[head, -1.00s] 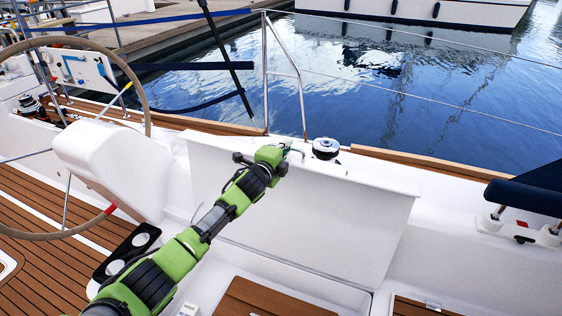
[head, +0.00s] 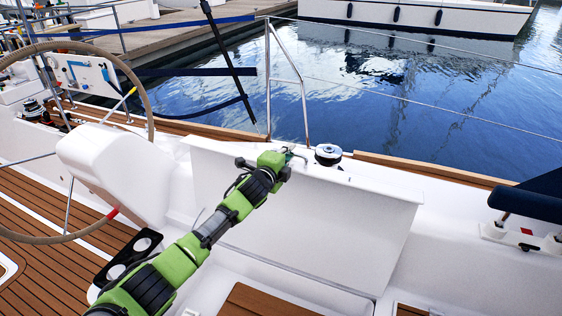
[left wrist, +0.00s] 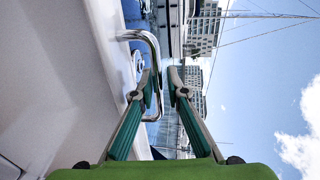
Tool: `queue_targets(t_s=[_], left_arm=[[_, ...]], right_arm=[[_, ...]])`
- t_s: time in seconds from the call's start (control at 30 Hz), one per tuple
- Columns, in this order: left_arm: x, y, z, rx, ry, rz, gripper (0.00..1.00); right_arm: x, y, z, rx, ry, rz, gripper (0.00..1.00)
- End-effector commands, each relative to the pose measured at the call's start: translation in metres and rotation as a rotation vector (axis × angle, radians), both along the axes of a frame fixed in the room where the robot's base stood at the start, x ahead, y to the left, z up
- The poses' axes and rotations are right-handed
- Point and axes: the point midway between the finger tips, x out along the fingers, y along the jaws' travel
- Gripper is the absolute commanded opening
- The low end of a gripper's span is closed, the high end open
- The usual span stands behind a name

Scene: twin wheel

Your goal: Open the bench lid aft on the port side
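The bench lid (head: 325,225) is a white panel that stands raised, nearly upright, against the side of the cockpit in the head view. The teak seat strip (head: 265,303) shows low in front of it. My left gripper (head: 288,158) is at the lid's top edge, near its middle. In the left wrist view the two fingers of the gripper (left wrist: 160,80) are apart, with a gap between the tips and nothing seen gripped. A white surface fills the left of that view; I cannot tell if a finger touches it. My right gripper is not in view.
A steering wheel (head: 148,110) and white pedestal (head: 105,160) stand to the left. A winch (head: 328,154) sits just behind the lid's top edge. A steel stanchion (head: 303,105) and lifelines run along the side, with water beyond. A dark blue cover (head: 530,197) is at the right.

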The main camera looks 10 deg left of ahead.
Motion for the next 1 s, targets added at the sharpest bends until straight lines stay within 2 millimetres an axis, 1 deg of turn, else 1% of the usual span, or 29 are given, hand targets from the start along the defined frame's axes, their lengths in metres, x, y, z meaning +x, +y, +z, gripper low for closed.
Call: queue_targets(t_s=[0.27,0.6,0.7,0.87,1.0], left_arm=[[-0.033,0.007,0.004,0.002,0.002,-0.001,0.14],[-0.081,0.016,0.013,0.002,0.003,-0.001,0.14],[-0.091,0.018,0.015,0.002,0.003,-0.001,0.14],[-0.102,0.020,0.017,0.001,0.003,-0.001,0.14],[-0.105,0.020,0.018,0.001,0.003,-0.001,0.14]], right_arm=[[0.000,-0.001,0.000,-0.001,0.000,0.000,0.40],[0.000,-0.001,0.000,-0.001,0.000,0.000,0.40],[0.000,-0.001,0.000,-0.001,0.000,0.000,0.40],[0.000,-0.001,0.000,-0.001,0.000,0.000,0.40],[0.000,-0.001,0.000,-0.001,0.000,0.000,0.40]])
